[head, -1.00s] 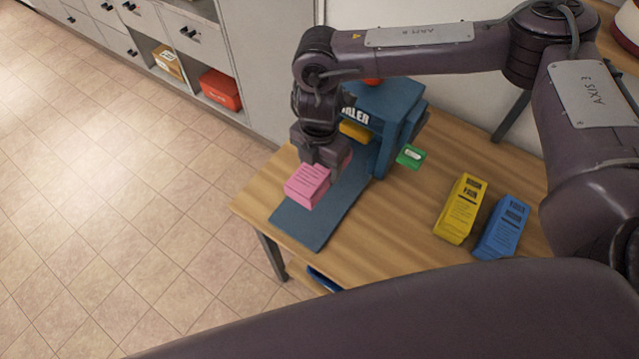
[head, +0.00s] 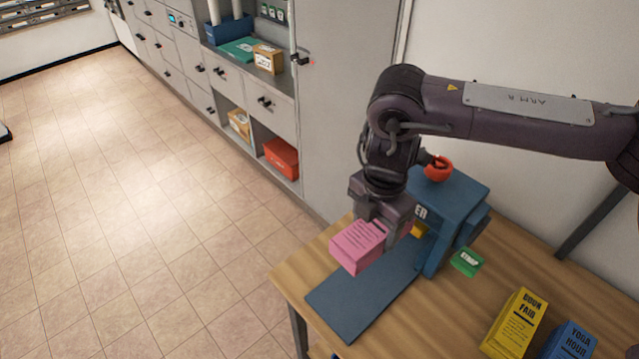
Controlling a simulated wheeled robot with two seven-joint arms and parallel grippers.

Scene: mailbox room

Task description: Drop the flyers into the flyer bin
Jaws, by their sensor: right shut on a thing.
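My right gripper (head: 378,222) is shut on a pink stack of flyers (head: 357,246) and holds it above the blue base plate of a blue machine (head: 455,205) on the wooden table. A yellow stack of flyers (head: 514,325) reading "BOOK FAIR" stands at the lower right of the table. A blue stack (head: 569,345) reading "YOGA HOUR" is beside it, cut by the frame's lower edge. My left gripper is not in view. I cannot make out a flyer bin in this view.
The wooden table (head: 290,277) has a small green stamp box (head: 467,262) by the machine. Grey cabinets (head: 225,85) line the wall, with a red box (head: 281,157) and cardboard boxes on shelves. The tiled floor (head: 130,200) at left is clear.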

